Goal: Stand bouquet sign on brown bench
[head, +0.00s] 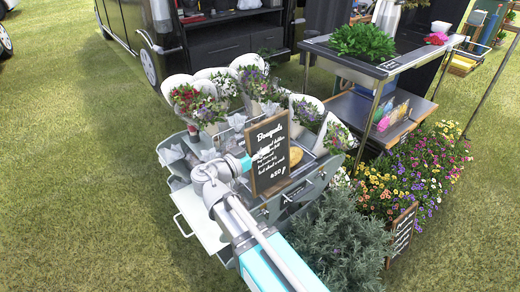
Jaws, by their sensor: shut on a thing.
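The bouquet sign (281,146) is a dark chalkboard with a brown wooden frame and white writing headed "Bouquets". It is upright, slightly tilted in the picture, in front of the flower cart's top. My gripper (250,163) is at the sign's left edge and shut on it; its fingers are small and partly hidden. I cannot tell whether the sign's bottom touches the cart. A small brown wooden piece (462,65) at the top right may be the brown bench; it is partly cut off by the stand, so I cannot be sure.
The pale flower cart (194,222) holds several wrapped bouquets (200,104) close behind the sign. Flowers, a bush (340,240) and another chalkboard (402,232) fill the lower right. Open grass (80,170) lies left.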

